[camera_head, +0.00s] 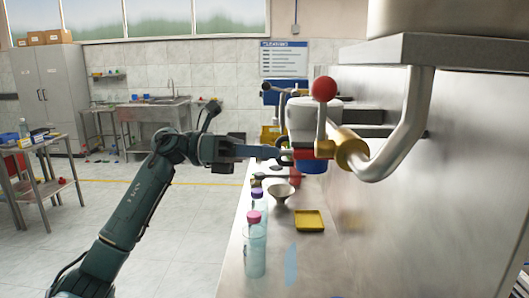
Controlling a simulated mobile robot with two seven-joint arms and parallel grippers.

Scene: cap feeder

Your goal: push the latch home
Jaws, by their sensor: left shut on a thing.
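A curved metal pipe (409,125) comes down from the feeder at the right and ends in a brass collar (350,151). A grey lever with a red ball knob (324,89) stands up beside the collar. A red piece (324,149), which looks like the latch, sits at the pipe's end, left of the collar. My left gripper (290,153) reaches in level from the left. Its fingertips are at the red piece's left side and shut on it; the contact is small and partly hidden. I cannot tell how far in the red piece sits. My right gripper is out of view.
A white container (301,117) stands behind the lever. The steel wall is close on the right; open floor lies left.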

